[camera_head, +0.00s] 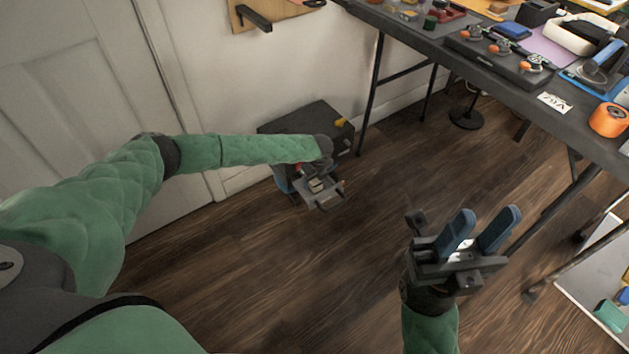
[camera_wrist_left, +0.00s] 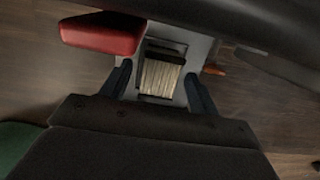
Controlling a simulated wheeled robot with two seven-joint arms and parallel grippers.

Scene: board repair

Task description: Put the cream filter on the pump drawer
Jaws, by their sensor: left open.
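The cream filter (camera_wrist_left: 163,76) is a pleated block with a dark edge. In the left wrist view it sits on a grey plate that looks like the pump drawer (camera_wrist_left: 200,52). In the head view the drawer (camera_head: 326,202) juts from a dark box low by the wall, and the filter shows as a small pale patch (camera_head: 316,184). My left gripper (camera_wrist_left: 158,80) is open, its dark fingers on either side of the filter; whether they touch it is unclear. My right gripper (camera_head: 480,230) is open and empty above the floor.
The dark box (camera_head: 296,118) stands against the wall. A red block (camera_wrist_left: 100,34) is beside the drawer, and an orange piece (camera_wrist_left: 214,70) is at its other side. A cluttered table (camera_head: 440,45) is at upper right. The wooden floor (camera_head: 240,270) is clear.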

